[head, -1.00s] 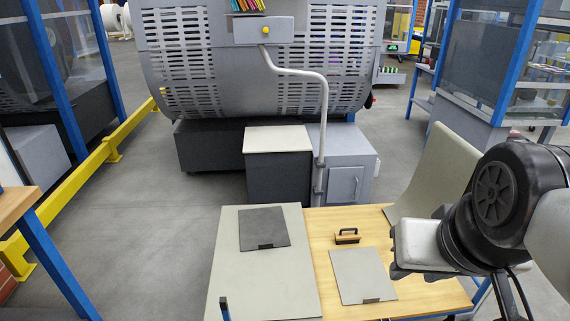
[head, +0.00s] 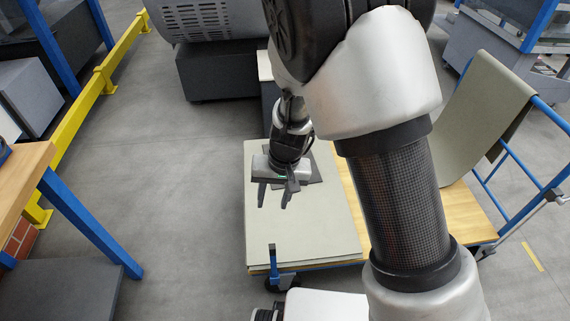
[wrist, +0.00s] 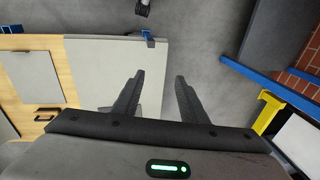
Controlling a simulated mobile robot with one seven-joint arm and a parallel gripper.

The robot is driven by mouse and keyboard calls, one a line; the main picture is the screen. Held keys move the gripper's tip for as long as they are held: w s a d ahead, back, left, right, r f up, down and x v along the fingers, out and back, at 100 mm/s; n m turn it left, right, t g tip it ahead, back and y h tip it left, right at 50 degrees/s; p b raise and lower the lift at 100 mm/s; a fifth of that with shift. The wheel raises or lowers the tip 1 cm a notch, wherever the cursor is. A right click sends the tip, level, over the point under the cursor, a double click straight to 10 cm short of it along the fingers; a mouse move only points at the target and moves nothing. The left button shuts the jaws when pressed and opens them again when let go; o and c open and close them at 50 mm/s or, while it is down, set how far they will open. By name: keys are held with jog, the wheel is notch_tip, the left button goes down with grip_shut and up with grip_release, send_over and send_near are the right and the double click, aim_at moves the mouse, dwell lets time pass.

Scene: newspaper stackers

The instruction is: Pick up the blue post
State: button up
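The blue post (head: 272,258) is small and stands upright at the near left corner of the cart, at the edge of the light grey board (head: 305,245). It also shows in the wrist view (wrist: 147,35) at the top, beside the corner of the board. My gripper (head: 274,200) is above the board, farther back than the post and apart from it. In the wrist view my gripper (wrist: 160,80) has its two fingers spread, with nothing between them. The post's lower end is hard to make out.
The cart has a blue handle frame (head: 522,170) at the right, with a draped grey-green sheet (head: 480,105). A wooden-topped blue table (head: 25,165) stands at the left. Open floor (head: 180,230) lies between.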

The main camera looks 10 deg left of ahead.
jog(key=h, duration=0.2)
send_over(271, 247)
notch_tip(271, 247, down, 11)
jog(key=shift+n, duration=0.3)
notch_tip(271, 247, down, 13)
jog(key=b, duration=0.2)
jog(key=shift+f+b, duration=0.15)
jog(key=shift+b, duration=0.15)
jog(key=shift+w+d+f+b, duration=0.1)
jog(key=shift+f+b, duration=0.25)
jog(key=shift+f, duration=1.1)
jog(key=shift+w+d+f+b, duration=0.1)
jog(key=shift+f+b, duration=0.25)
jog(key=shift+f, duration=1.1)
jog(key=shift+c, duration=0.4)
grip_shut()
